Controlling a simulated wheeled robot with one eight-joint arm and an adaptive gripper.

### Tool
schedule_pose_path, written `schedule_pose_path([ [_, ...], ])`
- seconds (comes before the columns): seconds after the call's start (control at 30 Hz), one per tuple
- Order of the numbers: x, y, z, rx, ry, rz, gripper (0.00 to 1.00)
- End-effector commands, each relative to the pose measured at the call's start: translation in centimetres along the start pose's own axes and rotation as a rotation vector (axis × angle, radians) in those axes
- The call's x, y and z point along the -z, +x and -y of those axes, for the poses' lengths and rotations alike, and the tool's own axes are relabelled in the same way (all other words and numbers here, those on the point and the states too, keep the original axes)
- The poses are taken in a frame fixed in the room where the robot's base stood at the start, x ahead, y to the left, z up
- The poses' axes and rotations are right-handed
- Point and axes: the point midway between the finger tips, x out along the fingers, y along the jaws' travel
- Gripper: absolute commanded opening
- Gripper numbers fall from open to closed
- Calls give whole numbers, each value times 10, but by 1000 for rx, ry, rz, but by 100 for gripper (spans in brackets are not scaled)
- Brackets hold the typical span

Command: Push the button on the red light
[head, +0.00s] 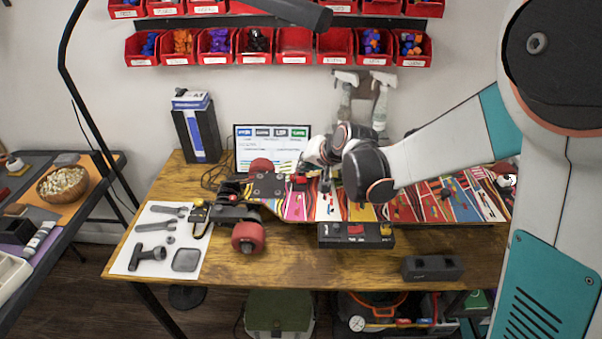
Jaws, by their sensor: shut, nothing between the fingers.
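A small red and black piece (299,181) sits on the deck of the skateboard (424,205); it may be the red light, but its button is too small to make out. My gripper (306,168) is shut and empty, just above and beside this piece. I cannot tell whether the fingertips touch it. My wrist and arm come in from the right and hide part of the deck behind them.
The skateboard with red wheels (248,237) lies across the wooden table (290,262). A black box (355,240) with a red top patch stands in front of it. Spray bottles (380,102) stand behind.

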Motion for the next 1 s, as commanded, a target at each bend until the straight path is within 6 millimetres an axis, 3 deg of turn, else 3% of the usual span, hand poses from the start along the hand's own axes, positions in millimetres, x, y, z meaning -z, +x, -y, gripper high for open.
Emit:
schedule_pose_path([
  [1.0,11,-15,11,0,0,0,0],
])
